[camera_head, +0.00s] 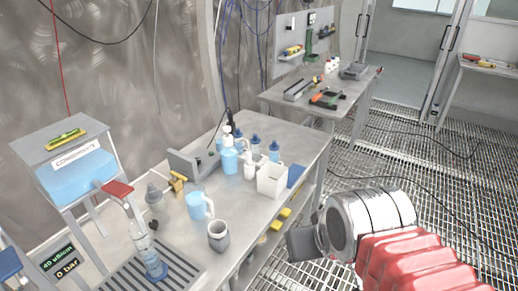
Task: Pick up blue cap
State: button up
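Several small bottles stand at the back of the steel workbench (255,217). Two of them show dark blue caps: one blue cap (255,138) and, to its right, another blue cap (274,145). I cannot tell which one the task means, and no loose blue cap is clearly visible. My arm comes in from the lower right, with a red bellows and a silver cylinder. My gripper (303,243) is at its left end, to the right of the bench and apart from the bottles. Its fingers are not clear, so I cannot tell whether it is open.
A blue-white bottle (229,155), white container (272,180), light blue jug (198,206) and grey mug (218,236) crowd the bench. A clear cylinder with a blue base (155,268) stands on a slotted drain at the front. Grated floor (345,170) lies right of the bench.

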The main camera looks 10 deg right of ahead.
aim_at(255, 140)
jog(key=u, duration=0.15)
jog(key=k, duration=0.1)
jog(key=z, duration=1.65)
jog(key=i, duration=2.45)
jog(key=z, duration=0.05)
